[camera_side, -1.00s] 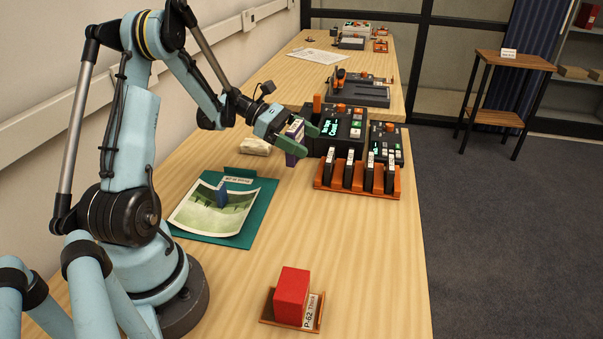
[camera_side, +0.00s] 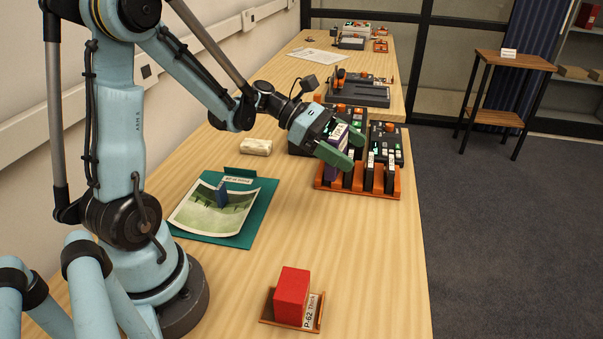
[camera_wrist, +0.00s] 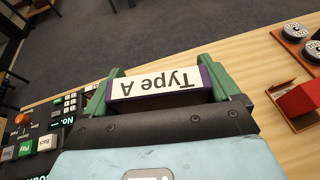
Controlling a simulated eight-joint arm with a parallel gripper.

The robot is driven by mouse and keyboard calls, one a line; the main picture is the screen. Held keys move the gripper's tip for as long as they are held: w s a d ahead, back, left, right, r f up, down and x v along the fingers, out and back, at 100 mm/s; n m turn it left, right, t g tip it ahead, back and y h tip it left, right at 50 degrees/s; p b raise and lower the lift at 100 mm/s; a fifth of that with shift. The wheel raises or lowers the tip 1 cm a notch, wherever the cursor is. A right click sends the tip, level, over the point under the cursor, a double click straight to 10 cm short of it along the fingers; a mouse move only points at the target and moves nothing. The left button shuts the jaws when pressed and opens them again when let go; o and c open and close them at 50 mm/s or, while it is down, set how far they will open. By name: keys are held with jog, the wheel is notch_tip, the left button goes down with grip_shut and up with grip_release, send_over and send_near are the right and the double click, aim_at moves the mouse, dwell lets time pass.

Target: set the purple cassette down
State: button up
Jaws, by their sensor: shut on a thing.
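The purple cassette (camera_side: 334,143), with a white label, is between the green fingers of my gripper (camera_side: 345,149). In the wrist view its label end reads "Type A" upside down (camera_wrist: 160,85), with a finger of my gripper (camera_wrist: 160,88) against each end. In the side view it is over the left end of the orange rack (camera_side: 360,191), which holds black cassettes with white labels (camera_side: 390,175). The fingers hide part of the cassette and the rack's left end. I cannot tell whether the cassette touches the rack.
A dark control unit with buttons (camera_side: 385,143) stands behind the rack. A pale block (camera_side: 256,147) lies to the left. A teal mat (camera_side: 258,206) holds a photo and a blue piece (camera_side: 221,192). A red block (camera_side: 291,294) sits on a tray in front. Bare table lies between.

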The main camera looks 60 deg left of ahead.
jog(key=s+d+m+g+h, duration=0.1)
jog(key=s+d+m+g, duration=0.1)
jog(key=d, duration=1.5)
jog(key=shift+w+a+f, duration=1.15)
jog(key=shift+a+f, duration=0.4)
jog(key=shift+f, duration=0.25)
jog(key=shift+w+a+f, duration=1.15)
jog(key=shift+a+f, duration=0.45)
jog(key=shift+f, duration=0.2)
jog(key=shift+w+a+f, duration=1.15)
jog(key=shift+a+f, duration=0.4)
jog(key=shift+f, duration=0.25)
jog(key=shift+f, duration=0.1)
jog(key=o, duration=0.9)
jog(key=shift+c, duration=0.2)
